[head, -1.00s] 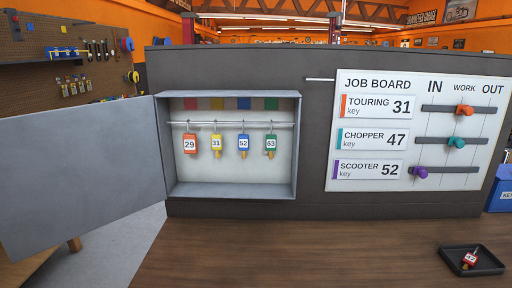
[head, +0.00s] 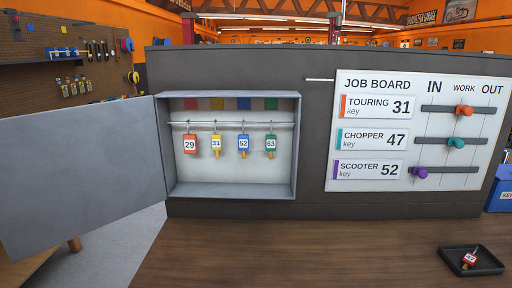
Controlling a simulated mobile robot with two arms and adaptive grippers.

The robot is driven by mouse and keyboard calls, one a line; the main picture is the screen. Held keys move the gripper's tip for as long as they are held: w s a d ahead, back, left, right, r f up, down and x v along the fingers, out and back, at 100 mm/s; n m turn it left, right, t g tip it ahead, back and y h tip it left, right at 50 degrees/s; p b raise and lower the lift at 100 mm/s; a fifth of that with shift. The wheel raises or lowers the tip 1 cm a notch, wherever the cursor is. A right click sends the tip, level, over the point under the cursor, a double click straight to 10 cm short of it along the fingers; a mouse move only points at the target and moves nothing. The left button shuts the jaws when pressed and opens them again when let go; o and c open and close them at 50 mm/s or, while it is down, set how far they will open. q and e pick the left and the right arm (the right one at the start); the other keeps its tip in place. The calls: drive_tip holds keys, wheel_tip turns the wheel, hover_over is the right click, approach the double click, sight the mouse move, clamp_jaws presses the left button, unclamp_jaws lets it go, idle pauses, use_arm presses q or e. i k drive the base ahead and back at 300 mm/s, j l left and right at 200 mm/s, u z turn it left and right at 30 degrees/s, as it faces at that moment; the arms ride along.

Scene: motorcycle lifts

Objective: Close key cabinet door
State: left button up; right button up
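The grey key cabinet (head: 230,190) is set in the dark panel. Its door (head: 85,175) stands wide open, swung out to the left from hinges on the cabinet's left side. Inside, a rail (head: 232,124) carries several key tags: red 29 (head: 190,145), yellow 31 (head: 216,144), blue 52 (head: 243,145) and green 63 (head: 271,145). Neither of my grippers shows in the head view.
The job board (head: 375,185) with coloured sliders is to the right. A black tray (head: 450,263) with a red-tagged key (head: 469,259) lies on the wooden counter (head: 300,250). A blue bin (head: 502,196) is at the right edge. The counter before the cabinet is clear.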

sight(67, 174)
drive_tip(key=j+z, duration=0.2)
drive_tip(key=j, duration=0.35)
drive_tip(key=j+z, duration=0.2)
drive_tip(key=j, duration=0.4)
drive_tip(key=j+z, duration=0.2)
drive_tip(key=j, duration=0.35)
drive_tip(key=j+z, duration=0.2)
drive_tip(key=j, duration=0.35)
drive_tip(key=k+j+z, duration=0.2)
drive_tip(key=j, duration=0.35)
drive_tip(key=i+j+z, duration=0.1)
drive_tip(key=j+z, duration=0.4)
drive_tip(key=j, duration=0.4)
drive_tip(key=j+z, duration=0.45)
drive_tip(key=j, duration=0.5)
drive_tip(key=i+j+z, duration=0.1)
drive_tip(key=j, duration=0.55)
